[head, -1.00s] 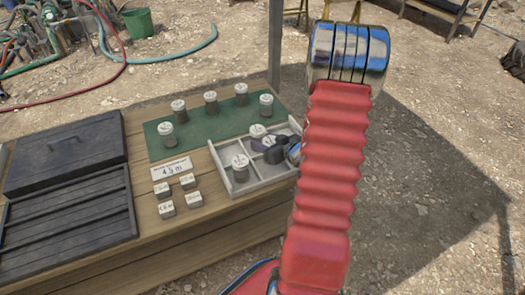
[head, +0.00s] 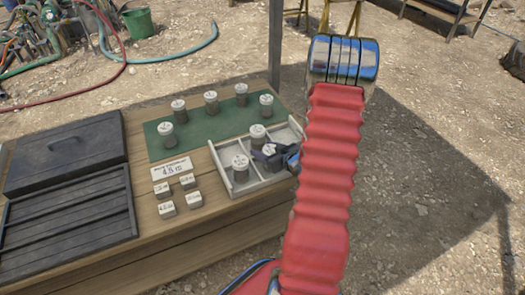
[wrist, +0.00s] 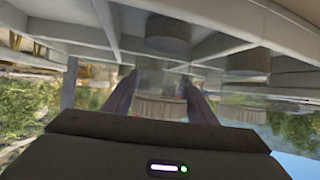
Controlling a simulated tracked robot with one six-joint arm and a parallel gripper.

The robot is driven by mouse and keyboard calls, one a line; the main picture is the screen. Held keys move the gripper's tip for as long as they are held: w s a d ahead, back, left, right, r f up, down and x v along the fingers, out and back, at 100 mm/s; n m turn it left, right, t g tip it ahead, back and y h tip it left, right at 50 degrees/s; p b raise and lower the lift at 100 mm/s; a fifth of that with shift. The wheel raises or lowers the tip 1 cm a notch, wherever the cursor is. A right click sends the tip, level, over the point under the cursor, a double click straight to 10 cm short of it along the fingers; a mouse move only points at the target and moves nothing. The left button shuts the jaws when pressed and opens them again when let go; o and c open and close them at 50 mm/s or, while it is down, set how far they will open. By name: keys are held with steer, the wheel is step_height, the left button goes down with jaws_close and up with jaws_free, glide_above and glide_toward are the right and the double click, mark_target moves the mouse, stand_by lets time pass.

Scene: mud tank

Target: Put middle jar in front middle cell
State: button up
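My gripper (head: 271,157) is over the front middle part of the pale divided tray (head: 268,184). Its dark fingers stand on either side of a jar with a pale lid (head: 269,149) and appear shut on it. Another jar (head: 240,167) stands in the front left cell, and one (head: 257,132) stands in the tray just behind the held jar. My fingers hide part of the cell.
Several lidded jars stand on the green mat (head: 190,142) behind the tray. Several small labelled blocks (head: 166,208) and a sign card (head: 172,169) lie left of the tray. A black case (head: 70,185) covers the table's left side. A post (head: 274,50) rises behind the table.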

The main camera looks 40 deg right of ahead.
steer(key=shift+o, duration=1.4)
steer(key=shift+r, duration=0.1)
steer(key=v, duration=1.2)
steer(key=shift+w+r, duration=0.1)
